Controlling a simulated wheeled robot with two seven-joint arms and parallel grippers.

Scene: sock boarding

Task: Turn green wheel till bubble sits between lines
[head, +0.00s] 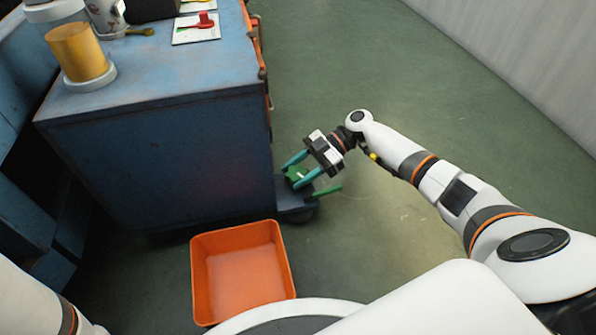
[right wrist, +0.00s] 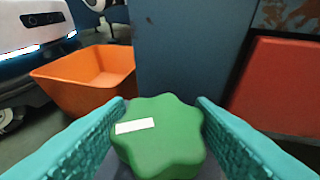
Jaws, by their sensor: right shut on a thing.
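The green wheel (head: 295,172) sits low at the cart's front right corner, above a dark foot. In the right wrist view the wheel (right wrist: 160,147) is a lobed knob with a white stripe on its top. My right gripper (head: 292,176) is shut on it, with a teal finger on each side of the rim. A green bar (head: 328,191) sticks out to the right beside the fingers. My left gripper is out of view; only part of my left arm shows at the lower left. I cannot make out a bubble or its lines in either view.
The blue cart (head: 170,160) stands left of my right arm. On its top are a yellow cylinder (head: 78,52), a mug (head: 106,17) and a white plate with a red knob (head: 205,20). An orange bin (head: 242,275) is on the floor in front. The green floor to the right is clear.

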